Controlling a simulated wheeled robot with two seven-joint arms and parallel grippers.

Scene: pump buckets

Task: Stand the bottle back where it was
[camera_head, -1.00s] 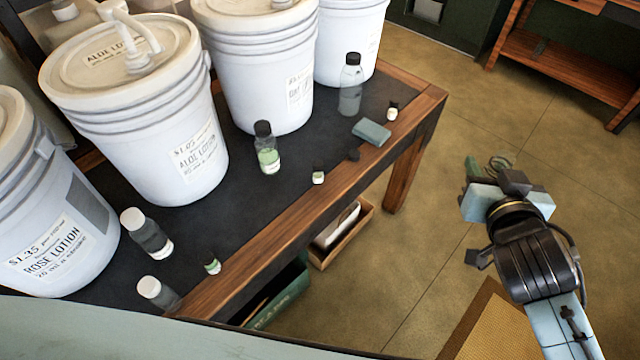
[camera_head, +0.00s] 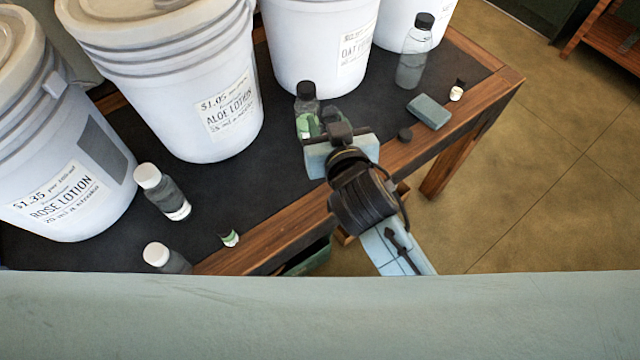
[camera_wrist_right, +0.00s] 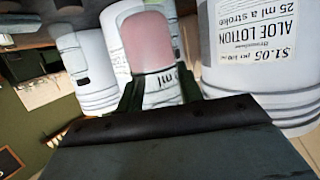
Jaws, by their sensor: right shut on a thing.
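The clear bottle (camera_head: 306,104) with a black cap and green lower part is upright at the table's middle, in front of the buckets. My right gripper (camera_head: 322,122) reaches it from the front right, its green fingers closed around its lower part. In the right wrist view, which is upside down, a pinkish rounded shape (camera_wrist_right: 148,42) shows between the two green fingers (camera_wrist_right: 158,92). The bottle's base is partly hidden by my gripper, so I cannot tell whether it touches the table. My left gripper is out of view.
White lotion buckets (camera_head: 205,75) line the back. White-capped bottles (camera_head: 163,192) and a green-labelled vial (camera_head: 229,238) are front left.

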